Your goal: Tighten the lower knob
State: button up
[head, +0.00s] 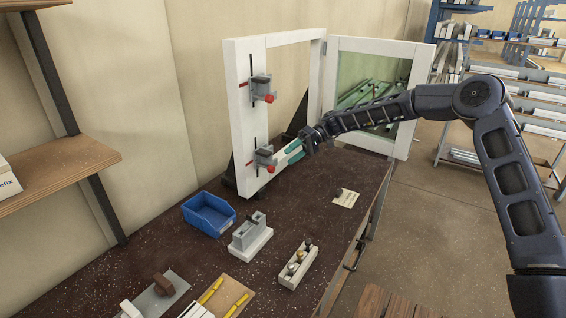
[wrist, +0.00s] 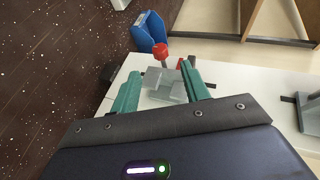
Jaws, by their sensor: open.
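A white upright frame (head: 244,122) stands at the back of the bench with two grey clamps, one above the other. The lower clamp (head: 264,155) carries a round red knob (head: 271,169). The upper clamp (head: 262,87) has a like red knob (head: 269,98). My gripper (head: 286,161) is open, its teal fingers pointing at the lower clamp from the right. In the wrist view my gripper (wrist: 160,72) has the grey clamp block (wrist: 163,84) between its fingers in the picture, and the red knob (wrist: 160,50) lies just beyond the fingertips. I cannot tell whether anything touches.
A blue bin (head: 208,213), a grey block on a white base (head: 250,232) and a holder with several round-topped pieces (head: 299,266) stand on the dark bench (head: 180,255). A pale card (head: 345,198) lies to the right. The frame's glazed wing (head: 375,80) is behind my arm.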

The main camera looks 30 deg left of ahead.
jog(key=shift+v, duration=1.65)
jog(key=shift+d, duration=0.1)
jog(key=w+d+r+m+t+h, duration=0.15)
jog(key=d+r+t, duration=0.3)
jog(key=d, duration=0.85)
jog(key=w+d+r+m+t, duration=0.1)
jog(key=d+r+m+t, duration=0.3)
jog(key=d, duration=0.9)
jog(key=w+d+r+m+t+h, duration=0.15)
jog(key=d+r, duration=0.35)
jog(key=d, duration=0.8)
jog(key=s+d+r+m+t+h, duration=0.1)
jog(key=s+d+r+m+t, duration=0.15)
jog(key=d, duration=0.65)
jog(key=s+d+r+m+t, duration=0.15)
jog(key=s+d, duration=0.25)
jog(key=d, duration=0.5)
jog(key=s+d+f+m+t+h, duration=0.1)
jog(key=s+d+f+m+t, duration=0.2)
jog(key=s+d, duration=1)
jog(key=shift+d+m+h, duration=0.4)
jog(key=shift+d+m, duration=0.1)
jog(key=shift+d, duration=0.7)
